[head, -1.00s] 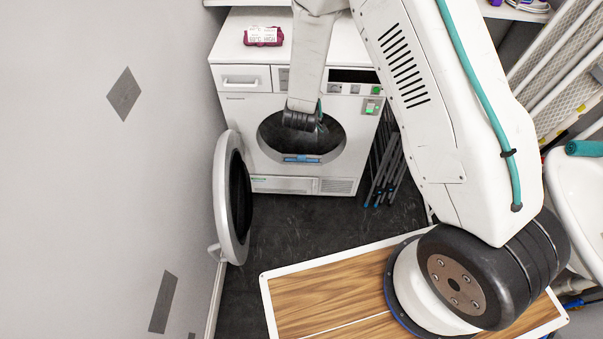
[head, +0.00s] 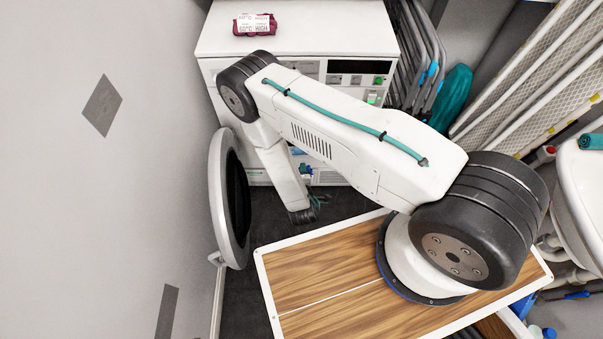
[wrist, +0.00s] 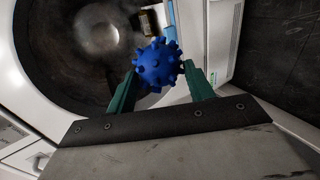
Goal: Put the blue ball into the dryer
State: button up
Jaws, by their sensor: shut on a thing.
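In the wrist view, the spiky blue ball (wrist: 158,66) is held between the two green fingers of my gripper (wrist: 160,78). The gripper is shut on it. Behind the ball is the round opening of the dryer, with the metal drum (wrist: 97,30) showing; the ball appears in front of the lower rim. In the head view, the white dryer (head: 225,75) stands against the back, its round door (head: 216,205) swung open to the left. My arm hides most of its front and opening.
A dark red packet (head: 255,24) lies on top of the dryer. A wood-topped board (head: 310,290) with a white edge is at the front, under my arm. The grey wall is close on the left.

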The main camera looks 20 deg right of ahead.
jog(key=w+d+f, duration=0.1)
jog(key=w+d, duration=0.2)
jog(key=w, duration=0.7)
jog(key=w+d+f, duration=0.1)
jog(key=w+d, duration=0.3)
jog(key=w, duration=0.7)
jog(key=w+d+f, duration=0.2)
jog(key=w+d, duration=0.1)
jog(key=w, duration=0.8)
jog(key=shift+d, duration=0.4)
notch_tip(320, 180, down, 7)
dwell(0.5)
jog(key=o, duration=1.1)
jog(key=shift+c, duration=0.2)
